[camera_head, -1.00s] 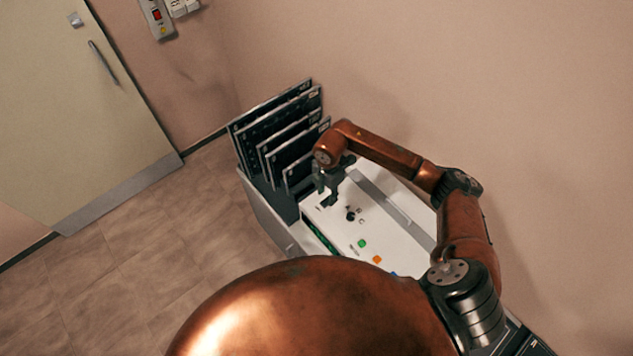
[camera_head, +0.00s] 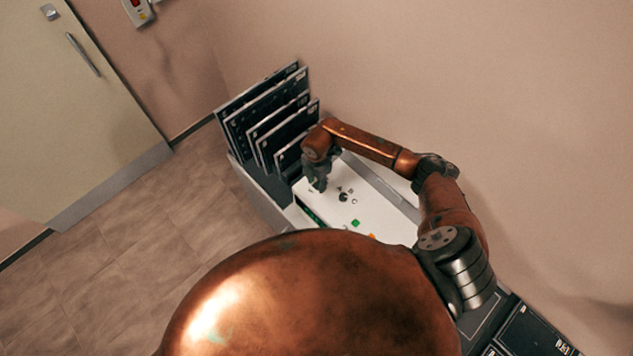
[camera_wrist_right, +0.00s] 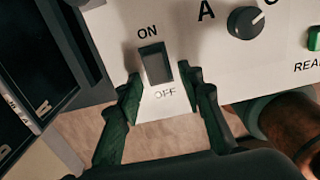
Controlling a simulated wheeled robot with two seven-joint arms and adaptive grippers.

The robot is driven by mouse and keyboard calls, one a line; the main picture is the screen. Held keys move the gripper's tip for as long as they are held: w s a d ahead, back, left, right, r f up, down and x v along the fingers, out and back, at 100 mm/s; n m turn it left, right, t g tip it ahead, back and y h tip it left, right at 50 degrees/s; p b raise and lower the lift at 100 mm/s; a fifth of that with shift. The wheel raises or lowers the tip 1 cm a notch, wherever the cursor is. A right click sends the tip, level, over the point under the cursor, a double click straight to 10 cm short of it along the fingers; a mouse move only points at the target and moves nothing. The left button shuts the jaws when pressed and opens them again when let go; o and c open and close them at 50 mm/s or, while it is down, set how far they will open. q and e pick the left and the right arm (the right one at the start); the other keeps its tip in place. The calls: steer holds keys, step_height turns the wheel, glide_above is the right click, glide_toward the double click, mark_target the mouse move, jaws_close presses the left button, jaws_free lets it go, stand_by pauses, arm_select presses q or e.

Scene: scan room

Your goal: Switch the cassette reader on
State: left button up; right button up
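The cassette reader has a white control panel (camera_head: 384,203), seen in the head view. In the right wrist view, a dark rocker switch (camera_wrist_right: 156,63) sits on the panel, with ON printed above it and OFF below it. My right gripper (camera_head: 319,187) is over the panel's left end in the head view. In the right wrist view, the right gripper (camera_wrist_right: 164,82) is open and empty, with one finger on each side of the switch's lower end. Whether the fingers touch the panel cannot be told. My left gripper is out of view.
Several upright dark panels (camera_head: 263,115) stand in a rack behind the reader's left end. A black knob (camera_wrist_right: 246,22) and a green button (camera_wrist_right: 314,39) are right of the switch. A wall is behind, and open floor (camera_head: 150,240) lies left.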

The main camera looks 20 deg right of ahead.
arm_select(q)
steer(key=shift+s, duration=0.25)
arm_select(e)
steer(key=shift+c, duration=0.5)
steer(key=shift+c, duration=0.9)
jaws_close()
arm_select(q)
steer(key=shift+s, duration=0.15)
